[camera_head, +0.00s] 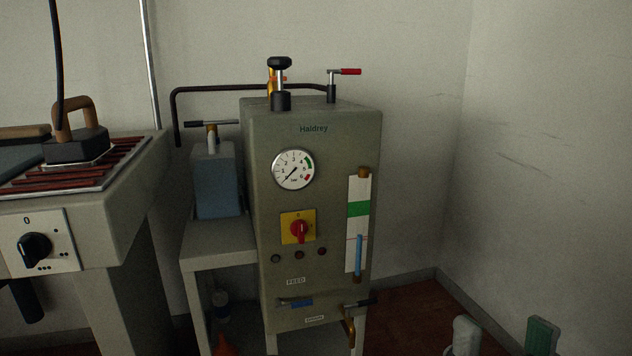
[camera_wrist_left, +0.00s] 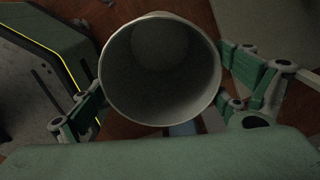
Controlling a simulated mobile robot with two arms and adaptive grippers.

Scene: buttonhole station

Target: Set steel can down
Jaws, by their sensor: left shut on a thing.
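In the left wrist view my left gripper (camera_wrist_left: 160,98) is shut on the steel can (camera_wrist_left: 150,85). Its green fingers press on both sides of the can. I look into the can's round open mouth; the inside is dark, with a paler round bottom, and I see nothing in it. Reddish floor shows around the can, and a surface directly under it is hidden. The can and my left gripper do not show in the head view. Two fingertips of my right gripper (camera_head: 503,337) show at the lower right of the head view, apart with nothing between them.
The grey Haldrey boiler (camera_head: 257,214) stands in the middle, with levers on top and a tap low in front. A blue-grey tank (camera_head: 216,185) stands on a side shelf (camera_head: 215,240). An ironing table (camera_head: 105,235) with an iron (camera_head: 76,147) is at left. An orange funnel (camera_head: 225,345) is below.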

